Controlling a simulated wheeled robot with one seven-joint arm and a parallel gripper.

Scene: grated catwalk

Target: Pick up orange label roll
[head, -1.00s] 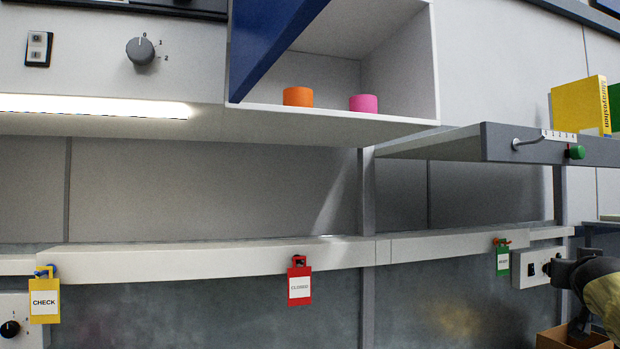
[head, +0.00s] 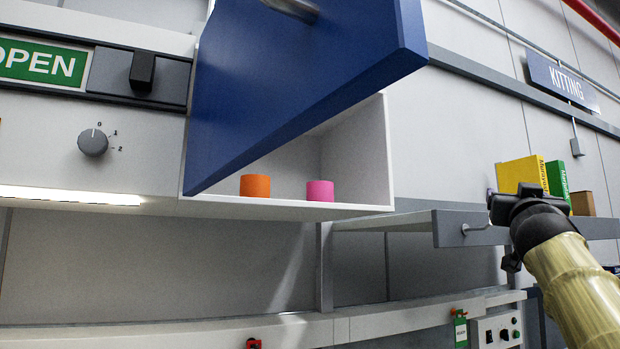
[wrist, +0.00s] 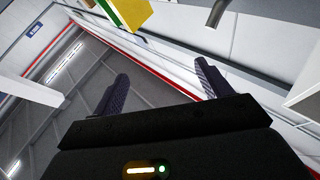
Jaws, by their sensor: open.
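The orange label roll (head: 255,186) stands upright near the front edge of a white open cabinet (head: 357,206) in the head view. A pink roll (head: 320,190) stands to its right, apart from it. A blue flap door (head: 300,75) hangs open at a slant above and in front of the cabinet's left part. My gripper (head: 507,192) is at the right in the head view, well to the right of the cabinet and apart from both rolls. In the wrist view my gripper (wrist: 160,90) has its two fingers spread wide with nothing between them. The wrist view shows no roll.
A panel with a knob (head: 93,142) is on the left. The wall between cabinet and books is clear.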

